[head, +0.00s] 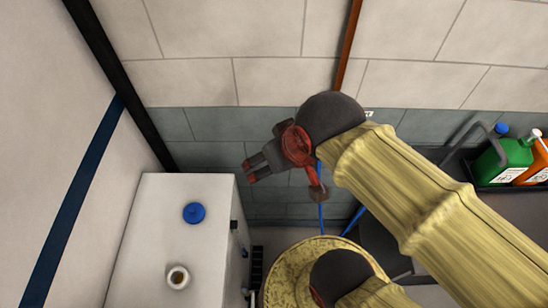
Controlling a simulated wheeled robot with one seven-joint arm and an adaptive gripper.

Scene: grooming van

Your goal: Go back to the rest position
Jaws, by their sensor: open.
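My gripper (257,172) is in the middle of the head view, at the end of my raised arm. It is a dark grey and red tool with its fingers pointing left and slightly down. Its fingers are apart and nothing shows between them. It is in front of the grey-green tiled wall, to the upper right of a white cabinet (150,245). In the picture it is apart from the cabinet's top. The arm hides part of the wall and whatever lies behind it.
A blue round lid (194,213) and a small white cup with brown inside (178,277) are on the cabinet top. A green bottle (503,160) and an orange bottle (535,160) stand on a dark shelf at the right. The left wall is close to the cabinet.

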